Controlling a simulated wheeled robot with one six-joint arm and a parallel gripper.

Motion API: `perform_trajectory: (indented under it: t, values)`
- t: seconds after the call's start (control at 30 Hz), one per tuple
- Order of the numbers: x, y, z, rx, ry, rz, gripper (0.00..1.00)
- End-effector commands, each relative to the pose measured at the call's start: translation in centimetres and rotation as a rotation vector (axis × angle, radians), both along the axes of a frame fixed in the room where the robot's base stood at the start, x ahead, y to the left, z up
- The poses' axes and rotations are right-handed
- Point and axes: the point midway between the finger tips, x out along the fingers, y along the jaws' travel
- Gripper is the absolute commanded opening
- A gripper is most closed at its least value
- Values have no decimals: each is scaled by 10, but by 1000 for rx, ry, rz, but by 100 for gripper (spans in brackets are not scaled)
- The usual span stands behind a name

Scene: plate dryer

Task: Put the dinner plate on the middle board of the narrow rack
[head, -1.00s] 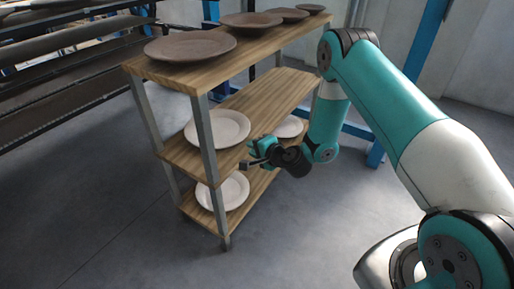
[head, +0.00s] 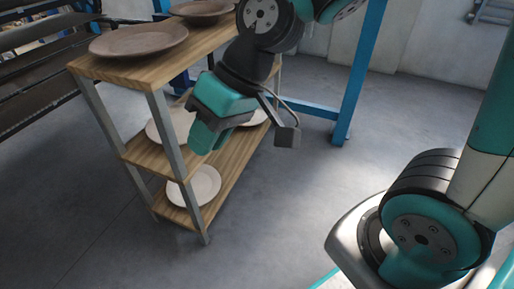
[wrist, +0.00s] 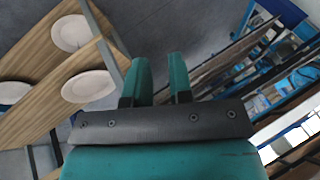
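The rack (head: 190,55) with wooden boards and grey legs stands left of centre in the head view. A pale plate (head: 157,124) lies flat near the front end of its middle board (head: 146,156), partly hidden by my gripper. Another pale plate (head: 254,117) shows farther back, mostly hidden. I cannot tell which plate is the dinner plate. My gripper (head: 204,140) hangs in front of the rack. In the wrist view its two teal fingers (wrist: 160,72) stand apart with nothing between them. Pale plates (wrist: 88,86) lie on boards to their left, apart from them.
Brown plates (head: 138,39) lie on the top board. A pale plate (head: 194,186) lies on the bottom board. A dark shelving unit (head: 40,75) stands at the far left and a blue post (head: 358,75) behind. The floor (head: 290,200) right of the rack is clear.

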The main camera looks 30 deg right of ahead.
Motion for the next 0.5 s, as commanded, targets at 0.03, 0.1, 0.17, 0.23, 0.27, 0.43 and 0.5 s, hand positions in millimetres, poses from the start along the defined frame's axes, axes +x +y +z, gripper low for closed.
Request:
perform_trajectory:
  t: [0.03,0.1,0.17,0.23,0.27,0.43,0.5]
  values:
    - [-22,-7,8,-50,-9,51,21]
    - [-46,-17,13,-111,-1,101,21]
    - [-61,-25,15,-151,6,132,21]
    - [-72,-31,17,-181,12,155,21]
    - [-76,-33,17,-190,14,161,21]
    - [-81,-36,18,-205,20,172,21]
    - [-81,-36,18,-204,20,171,21]
